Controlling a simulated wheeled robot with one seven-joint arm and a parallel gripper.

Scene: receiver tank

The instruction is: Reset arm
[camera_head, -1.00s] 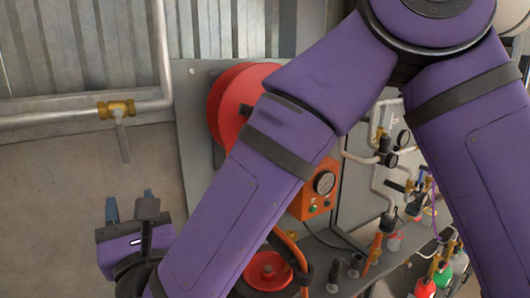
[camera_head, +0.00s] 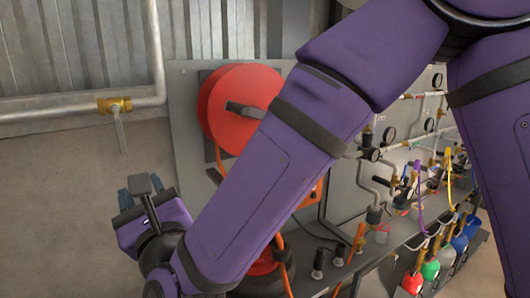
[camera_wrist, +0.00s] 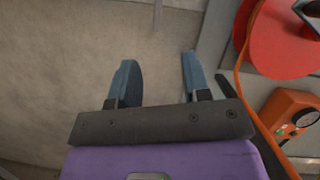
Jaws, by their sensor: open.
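My purple arm crosses the head view from upper right to lower left and hides part of the panel. My gripper (camera_head: 135,192) is at its end, at the lower left in front of the bare concrete wall. In the wrist view my gripper (camera_wrist: 157,78) shows two blue fingers held apart, with nothing between them. A plain wall surface lies beyond the fingertips. No object is touching the fingers.
A red hose reel (camera_head: 232,105) on a grey panel (camera_head: 188,110) stands right of my gripper. An orange gauge box (camera_wrist: 292,115) is below it in the wrist view. Pipes, gauges and several coloured bottles (camera_head: 430,270) fill the right. A brass valve (camera_head: 115,105) is upper left.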

